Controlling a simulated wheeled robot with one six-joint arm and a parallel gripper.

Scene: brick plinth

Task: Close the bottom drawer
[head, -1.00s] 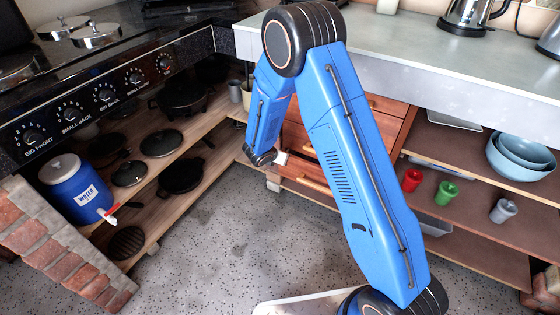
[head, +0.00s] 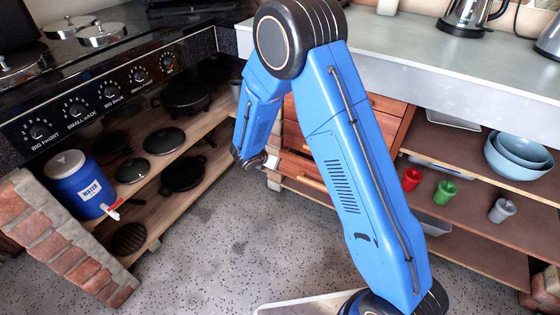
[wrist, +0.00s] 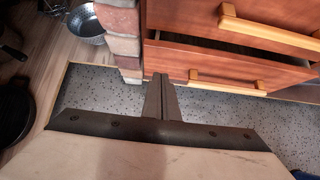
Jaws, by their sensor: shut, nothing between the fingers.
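The bottom drawer (wrist: 210,62) is reddish-brown wood with a pale bar handle (wrist: 228,83). In the wrist view it stands out from the drawer above, with a dark gap along its top. In the head view its front (head: 303,168) shows beside my forearm, partly hidden by my arm. My gripper (wrist: 161,80) is shut and empty, its fingertips near the left end of the bottom drawer's front; I cannot tell whether they touch it.
A brick pillar (wrist: 122,35) stands just left of the drawers. The drawer above (wrist: 190,15) has its own handle. Open shelves with red (head: 411,179) and green (head: 445,192) cups lie to the right. A shelf with pans (head: 185,172) lies left. The speckled floor (head: 220,240) is clear.

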